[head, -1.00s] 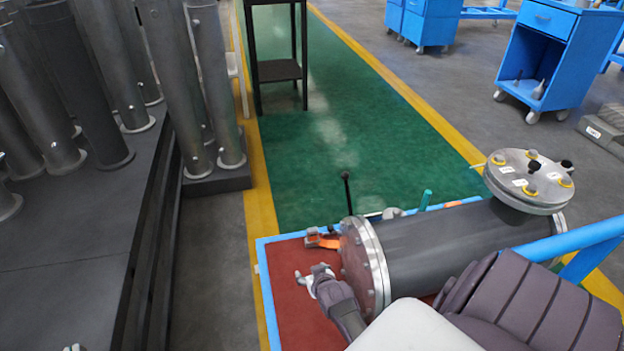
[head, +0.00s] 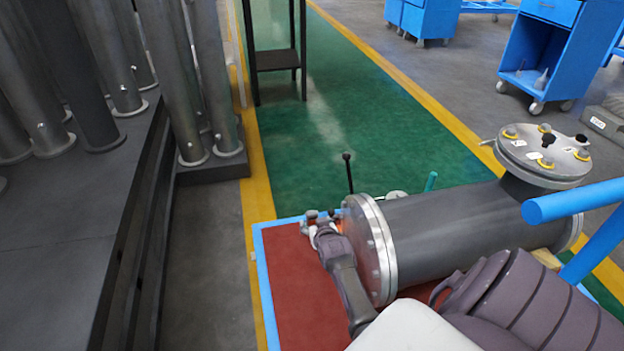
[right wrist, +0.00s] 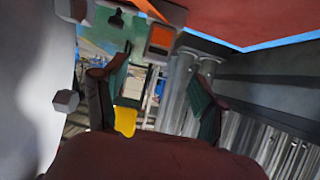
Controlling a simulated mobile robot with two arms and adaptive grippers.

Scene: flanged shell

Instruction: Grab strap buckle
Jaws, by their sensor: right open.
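My right gripper (head: 318,222) is at the far left corner of the red cart top, beside the flanged end of the dark grey shell (head: 440,235). In the right wrist view its two fingers (right wrist: 160,75) are spread apart with nothing gripped. The strap buckle (right wrist: 160,40), a grey block with an orange face, shows beyond the fingertips, near the top of that view. An orange strap (right wrist: 148,9) runs up from it. In the head view the gripper largely hides the buckle. My left gripper is not in view.
The blue-edged red cart top (head: 290,290) carries the shell. A thin black rod (head: 348,172) stands up behind the shell's flange. Metal tubes (head: 172,75) stand on a dark platform at left. The green floor lane (head: 370,120) beyond is mostly clear.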

